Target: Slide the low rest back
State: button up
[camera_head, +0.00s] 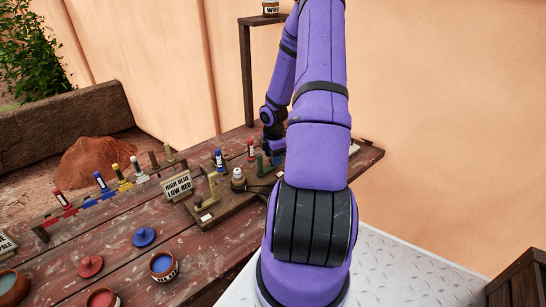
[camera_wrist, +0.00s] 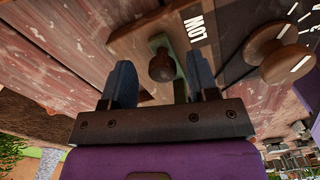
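In the wrist view, a small dark round knob (camera_wrist: 161,66) stands on a green upright strip (camera_wrist: 181,88), beside a white LOW label (camera_wrist: 197,27) on a wooden board. This looks like the low rest. My gripper (camera_wrist: 160,78) is open; its two blue-grey fingers appear on either side of the knob, with gaps visible. I cannot tell whether the fingertips reach its depth. In the head view, my gripper (camera_head: 272,146) is at the far end of the wooden board, by a green post (camera_head: 262,166); my arm hides part of this area.
A larger wooden knob (camera_wrist: 279,61) sits on a dark marked plate close right in the wrist view. A sign (camera_head: 178,186) reads HIGH BLUE LOW RED. A rack of coloured tubes (camera_head: 102,184), paint pots (camera_head: 163,266) and lids (camera_head: 144,237) occupy the table's left and front.

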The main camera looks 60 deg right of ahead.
notch_tip(320, 180, up, 11)
dwell(0.6)
dwell(0.5)
jog(key=w+a+r+m+t+h, duration=0.1)
jog(key=a+r+m+h, duration=0.15)
jog(key=a+r, duration=0.85)
jog(key=w+a+r+m+h, duration=0.1)
jog(key=a+r+m, duration=0.3)
jog(key=a+r, duration=0.65)
jog(key=s+a+r+m+t+y, duration=0.1)
jog(key=s+a+r+m+t, duration=0.1)
jog(key=s+a+r, duration=0.3)
jog(key=s+a+r+m+t+y, duration=0.2)
jog(key=s+a+r, duration=0.3)
jog(key=s+a, duration=0.3)
jog(key=a+m, duration=0.1)
jog(key=a, duration=0.2)
jog(key=shift+s+a, duration=0.25)
jog(key=shift+a, duration=0.05)
